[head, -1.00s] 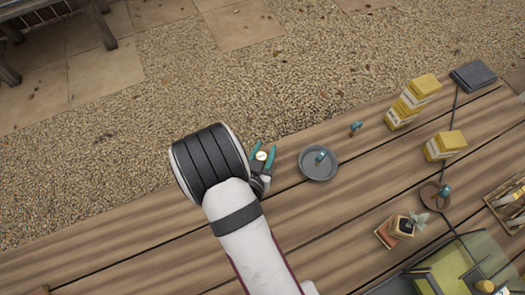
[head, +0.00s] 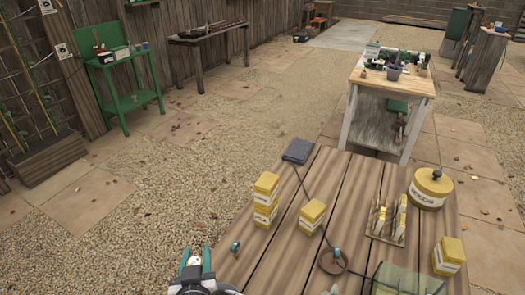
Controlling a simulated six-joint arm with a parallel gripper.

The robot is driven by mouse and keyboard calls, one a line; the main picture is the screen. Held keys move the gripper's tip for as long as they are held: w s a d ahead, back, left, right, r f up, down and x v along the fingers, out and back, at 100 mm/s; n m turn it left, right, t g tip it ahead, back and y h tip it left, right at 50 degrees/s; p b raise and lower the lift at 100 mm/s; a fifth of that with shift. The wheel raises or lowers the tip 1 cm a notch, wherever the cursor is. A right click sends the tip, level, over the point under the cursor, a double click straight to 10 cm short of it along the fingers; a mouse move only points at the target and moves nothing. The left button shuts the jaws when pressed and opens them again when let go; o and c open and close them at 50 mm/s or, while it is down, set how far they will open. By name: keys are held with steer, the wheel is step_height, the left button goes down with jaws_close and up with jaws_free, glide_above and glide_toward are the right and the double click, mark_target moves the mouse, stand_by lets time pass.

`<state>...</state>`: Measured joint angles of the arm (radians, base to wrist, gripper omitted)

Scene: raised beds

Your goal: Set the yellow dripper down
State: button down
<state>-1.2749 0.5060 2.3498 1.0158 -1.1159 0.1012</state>
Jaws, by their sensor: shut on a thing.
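My gripper (head: 196,262) shows at the bottom left of the head view, its two teal fingers pointing away over the near left edge of the plank table (head: 290,245). It is shut on a small, pale yellowish round piece, the yellow dripper (head: 195,261), which sits between the fingertips. The dripper is small and partly hidden by the fingers. I cannot tell its height above the planks.
A teal dripper (head: 235,246) lies right of my gripper. Yellow boxes (head: 265,186) are stacked beyond, with another yellow box (head: 312,213) beside them. A brown saucer (head: 328,266), a dark line, a wooden rack (head: 386,238) and a yellow tin (head: 431,190) stand right.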

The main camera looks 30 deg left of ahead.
steer(key=w+d+r+m+t+h, duration=0.1)
steer(key=w+d+r+m+h, duration=0.1)
steer(key=w+d+r, duration=0.5)
steer(key=w+d+r+m+t+h, duration=0.1)
steer(key=w+d+r+m+h, duration=0.1)
steer(key=w+d, duration=0.8)
steer(key=d+r+m+h, duration=0.2)
steer(key=d+r, duration=0.1)
steer(key=d, duration=0.7)
steer(key=d+r+m+h, duration=0.1)
steer(key=d+r+h, duration=0.15)
steer(key=d, duration=0.75)
steer(key=shift+m+t, duration=0.3)
steer(key=shift+t, duration=0.1)
steer(key=s+r, duration=0.1)
steer(key=s+d, duration=0.1)
steer(key=s+d+r, duration=0.1)
steer(key=shift+s+d+r, duration=0.25)
steer(key=shift+s+r, duration=0.05)
